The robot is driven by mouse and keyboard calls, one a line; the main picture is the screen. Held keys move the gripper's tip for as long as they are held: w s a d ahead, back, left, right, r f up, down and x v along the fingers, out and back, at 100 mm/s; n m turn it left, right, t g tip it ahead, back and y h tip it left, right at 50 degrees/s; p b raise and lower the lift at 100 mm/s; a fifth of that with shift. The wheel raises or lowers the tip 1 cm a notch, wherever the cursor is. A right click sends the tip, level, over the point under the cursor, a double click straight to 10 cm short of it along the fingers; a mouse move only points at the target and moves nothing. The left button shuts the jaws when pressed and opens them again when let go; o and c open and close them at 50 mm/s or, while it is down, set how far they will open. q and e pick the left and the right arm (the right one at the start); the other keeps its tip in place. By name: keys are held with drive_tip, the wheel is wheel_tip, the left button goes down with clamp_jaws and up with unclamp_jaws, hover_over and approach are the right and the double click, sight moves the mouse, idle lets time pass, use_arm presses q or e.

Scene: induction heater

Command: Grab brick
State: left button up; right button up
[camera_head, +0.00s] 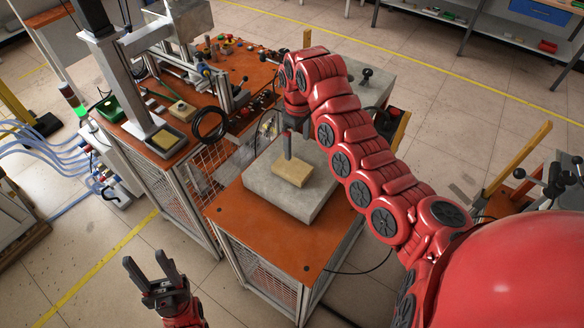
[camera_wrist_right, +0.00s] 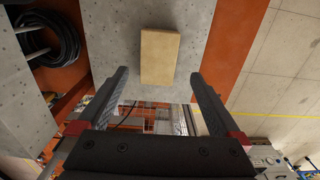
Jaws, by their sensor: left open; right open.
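A tan rectangular brick (camera_head: 290,173) lies flat on a grey block (camera_head: 312,203) on the orange-topped table. In the right wrist view the brick (camera_wrist_right: 160,57) shows whole, ahead of the gap between the fingers, and nothing lies between them. My right gripper (camera_head: 288,145) points down just above the far side of the brick; in the wrist view its two fingers (camera_wrist_right: 160,78) are spread apart. Its second finger is hard to make out in the head view. My left gripper (camera_head: 152,270) is open and empty at the lower left, over the floor, away from the table.
The orange table (camera_head: 253,248) has bare room in front of the grey block. A bench with a press and a coiled black cable (camera_head: 209,125) stands at the left. Another grey block (camera_head: 366,88) with black knobs stands behind my right arm.

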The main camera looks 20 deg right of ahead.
hover_over(294, 167)
drive_tip(key=s, duration=0.1)
drive_tip(key=f, duration=0.5)
drive_tip(key=shift+s+d+f, duration=0.15)
drive_tip(key=shift+d+f, duration=0.1)
drive_tip(key=shift+f, duration=0.5)
drive_tip(key=shift+w+a+f+b, duration=0.15)
drive_tip(key=shift+w+f+b, duration=0.1)
drive_tip(key=shift+f+b, duration=0.35)
drive_tip(key=shift+w+a+f+b, duration=0.15)
drive_tip(key=shift+w+f+b, duration=0.15)
drive_tip(key=shift+f, duration=0.5)
drive_tip(key=shift+d+f+p, duration=0.1)
drive_tip(key=shift+f+p, duration=0.6)
drive_tip(key=shift+f, duration=0.3)
drive_tip(key=c, duration=1.3)
